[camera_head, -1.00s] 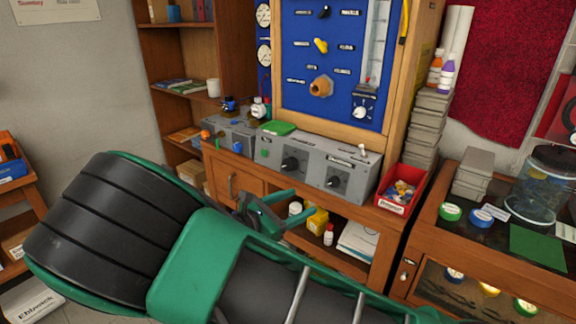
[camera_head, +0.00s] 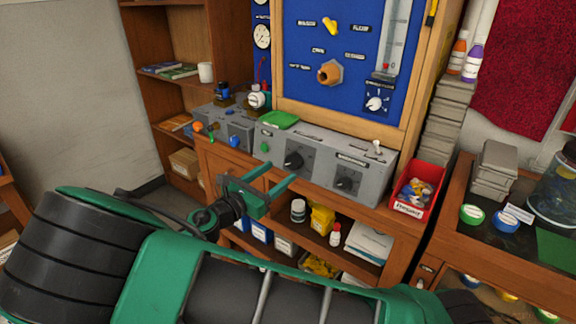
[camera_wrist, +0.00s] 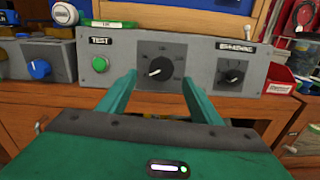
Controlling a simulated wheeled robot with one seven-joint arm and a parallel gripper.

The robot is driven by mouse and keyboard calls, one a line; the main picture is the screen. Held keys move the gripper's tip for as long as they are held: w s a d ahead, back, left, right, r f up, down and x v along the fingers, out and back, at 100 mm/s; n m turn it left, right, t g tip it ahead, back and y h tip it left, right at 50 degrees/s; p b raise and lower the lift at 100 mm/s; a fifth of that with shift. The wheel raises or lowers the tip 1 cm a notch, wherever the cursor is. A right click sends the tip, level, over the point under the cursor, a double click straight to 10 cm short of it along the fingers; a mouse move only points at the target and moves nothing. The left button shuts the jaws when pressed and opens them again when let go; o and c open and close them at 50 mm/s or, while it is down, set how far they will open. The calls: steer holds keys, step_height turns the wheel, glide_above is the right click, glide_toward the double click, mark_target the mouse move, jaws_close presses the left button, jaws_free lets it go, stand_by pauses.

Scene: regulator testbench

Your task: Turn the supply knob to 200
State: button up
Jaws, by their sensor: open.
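A grey control box (camera_head: 322,148) stands on the wooden bench and carries two black knobs. The left black knob (camera_head: 293,160) sits on a dark dial plate; in the wrist view this knob (camera_wrist: 160,68) lies between and beyond my fingertips, its pointer toward the lower left. The right black knob (camera_head: 344,183) is under a label that seems to read BREATHING in the wrist view (camera_wrist: 233,75). No label reading supply is legible, and the dial numbers are too small to read. My gripper (camera_head: 281,177) is open and empty, in front of the box, apart from the left knob.
A green button (camera_wrist: 99,64) sits left of the dial under a TEST label. A smaller grey box with a blue knob (camera_wrist: 39,69) stands at left. A red bin (camera_head: 418,188) stands right of the box. A blue panel (camera_head: 300,80) rises behind. The open shelf below holds bottles.

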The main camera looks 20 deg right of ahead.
mark_target(291, 164)
steer(key=x, duration=0.6)
steer(key=shift+d, duration=0.15)
steer(key=c, duration=1.1)
